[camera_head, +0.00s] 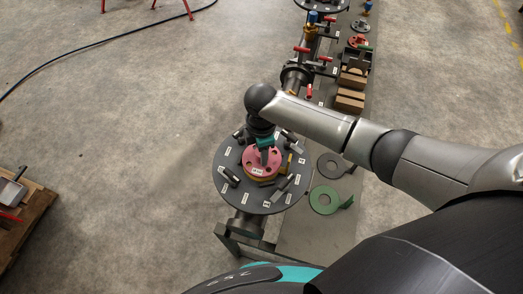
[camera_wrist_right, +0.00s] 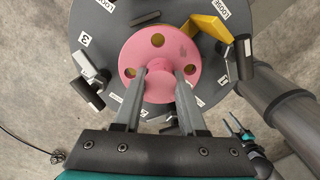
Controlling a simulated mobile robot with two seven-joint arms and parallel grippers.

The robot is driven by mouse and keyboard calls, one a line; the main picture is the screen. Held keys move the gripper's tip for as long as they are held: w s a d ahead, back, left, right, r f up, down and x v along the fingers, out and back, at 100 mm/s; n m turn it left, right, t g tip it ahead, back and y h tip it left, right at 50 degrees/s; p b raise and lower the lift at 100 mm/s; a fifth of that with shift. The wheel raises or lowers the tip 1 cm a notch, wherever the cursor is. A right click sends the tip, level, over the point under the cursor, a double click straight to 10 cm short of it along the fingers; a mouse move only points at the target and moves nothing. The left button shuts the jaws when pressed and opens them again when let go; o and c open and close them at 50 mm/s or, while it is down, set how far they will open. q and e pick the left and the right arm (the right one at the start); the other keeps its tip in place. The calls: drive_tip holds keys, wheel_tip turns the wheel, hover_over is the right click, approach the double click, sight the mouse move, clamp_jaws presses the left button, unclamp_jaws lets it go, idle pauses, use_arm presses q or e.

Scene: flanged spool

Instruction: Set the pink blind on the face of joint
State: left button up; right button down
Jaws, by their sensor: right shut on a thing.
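The pink blind (camera_head: 250,167) is a round disc with bolt holes and a central knob. It also shows in the right wrist view (camera_wrist_right: 140,52). It is over the middle of the dark round flange face of the joint (camera_head: 225,185), which also shows in the right wrist view (camera_wrist_right: 95,22). A yellow-brown rim shows under its near edge; I cannot tell whether the blind touches the face or hangs just above it. My right gripper (camera_head: 264,155) comes from above and is shut on the blind's knob, seen between the fingertips in the right wrist view (camera_wrist_right: 160,70). My left gripper is not in view.
Dark clamps with white labels ring the face, and a yellow piece (camera_wrist_right: 212,26) stands beside the blind. A green ring (camera_head: 324,200) and a grey ring (camera_head: 331,165) lie on the bench to the right. Brown blocks (camera_head: 350,100) and red-handled valves (camera_head: 302,49) are farther back.

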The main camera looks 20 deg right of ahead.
drive_tip(key=shift+f, duration=0.15)
drive_tip(key=shift+f+b, duration=0.8)
drive_tip(key=shift+f, duration=0.2)
drive_tip(key=shift+c, duration=2.2)
unclamp_jaws()
drive_tip(key=shift+f, duration=0.1)
drive_tip(key=shift+o, duration=0.2)
drive_tip(key=shift+s+f, duration=0.1)
wheel_tip(320, 180, up, 16)
drive_tip(key=p, duration=0.1)
drive_tip(key=shift+f+p, duration=0.25)
drive_tip(key=shift+p, duration=0.05)
